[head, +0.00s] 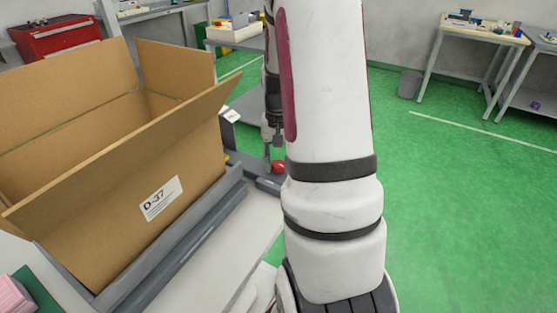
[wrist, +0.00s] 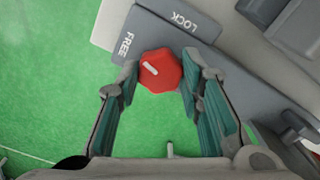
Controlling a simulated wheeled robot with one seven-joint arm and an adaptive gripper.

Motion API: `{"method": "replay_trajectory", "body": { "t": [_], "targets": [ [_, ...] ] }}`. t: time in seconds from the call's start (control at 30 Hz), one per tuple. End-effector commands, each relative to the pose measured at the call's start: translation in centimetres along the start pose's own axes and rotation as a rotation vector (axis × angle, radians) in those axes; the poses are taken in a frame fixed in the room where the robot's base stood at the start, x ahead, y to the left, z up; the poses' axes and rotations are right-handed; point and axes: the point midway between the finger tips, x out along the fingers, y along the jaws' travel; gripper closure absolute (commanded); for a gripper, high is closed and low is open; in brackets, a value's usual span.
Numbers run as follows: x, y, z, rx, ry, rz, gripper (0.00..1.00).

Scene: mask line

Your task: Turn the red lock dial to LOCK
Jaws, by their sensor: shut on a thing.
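The red lock dial (wrist: 161,71) sits between the fingertips of my gripper (wrist: 160,80) in the wrist view. The fingers are closed on its two sides. A short white mark shows on the dial's left half, on the side of the FREE label and away from LOCK. The grey label plate (wrist: 155,32) reads FREE at its left and LOCK at its upper right. In the head view the dial (head: 278,167) is a small red spot just below my gripper (head: 273,140), beside my white arm, which hides part of that area.
An open cardboard box (head: 110,200) marked D-37 stands at the left on a grey-railed bench (head: 215,255), close to the dial.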

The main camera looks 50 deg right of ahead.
Motion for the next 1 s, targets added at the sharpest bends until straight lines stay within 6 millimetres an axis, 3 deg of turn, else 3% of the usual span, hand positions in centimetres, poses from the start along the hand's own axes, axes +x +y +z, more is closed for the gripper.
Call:
{"method": "replay_trajectory", "body": {
  "t": [1.0],
  "targets": [
    [-0.09,-0.04,0.03,0.958,0.0,0.0,0.94]
  ]
}}
